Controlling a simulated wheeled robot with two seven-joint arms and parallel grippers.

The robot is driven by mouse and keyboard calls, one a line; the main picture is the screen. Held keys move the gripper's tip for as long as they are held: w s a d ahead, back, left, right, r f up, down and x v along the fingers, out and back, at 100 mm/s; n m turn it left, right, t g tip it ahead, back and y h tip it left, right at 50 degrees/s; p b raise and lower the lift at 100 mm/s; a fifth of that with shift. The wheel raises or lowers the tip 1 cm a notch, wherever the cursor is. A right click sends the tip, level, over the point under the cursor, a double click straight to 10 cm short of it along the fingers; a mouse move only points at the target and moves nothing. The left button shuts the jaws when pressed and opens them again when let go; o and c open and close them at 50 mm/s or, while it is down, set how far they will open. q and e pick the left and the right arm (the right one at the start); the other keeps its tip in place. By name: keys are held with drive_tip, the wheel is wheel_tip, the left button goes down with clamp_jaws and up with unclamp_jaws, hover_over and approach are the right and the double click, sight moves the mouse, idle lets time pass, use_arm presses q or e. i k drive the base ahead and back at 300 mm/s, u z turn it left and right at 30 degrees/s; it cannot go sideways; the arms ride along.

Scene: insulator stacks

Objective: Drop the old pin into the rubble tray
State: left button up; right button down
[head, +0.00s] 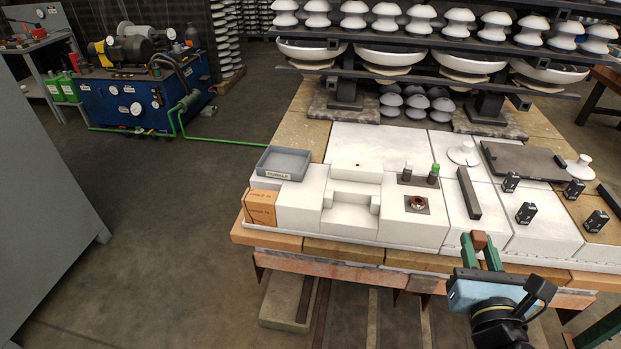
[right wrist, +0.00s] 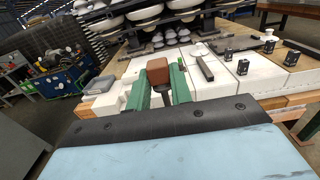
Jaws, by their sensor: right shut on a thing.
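The rubble tray (head: 268,174) is a shallow grey tray with a label on its front, at the left end of the white blocks. It also shows at the left in the right wrist view (right wrist: 92,90). It looks empty. My right gripper (head: 481,246) is at the front edge of the bench, well right of the tray. Its green fingers are shut on a brown, blocky piece, the old pin (right wrist: 157,68), whose top sticks up between the fingertips. My left gripper is not in view.
A dark plate with a copper-coloured ring (head: 417,203) lies on the white blocks. A small holder with a green-topped pin (head: 434,170) stands behind it. A dark bar (head: 468,194) and several black labelled blocks are to the right. An orange-brown box (head: 261,208) sits before the tray.

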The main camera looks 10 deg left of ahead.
sight(290, 166)
drive_tip(key=u, duration=1.1)
drive_tip(key=i, duration=1.5)
drive_tip(key=z, duration=0.55)
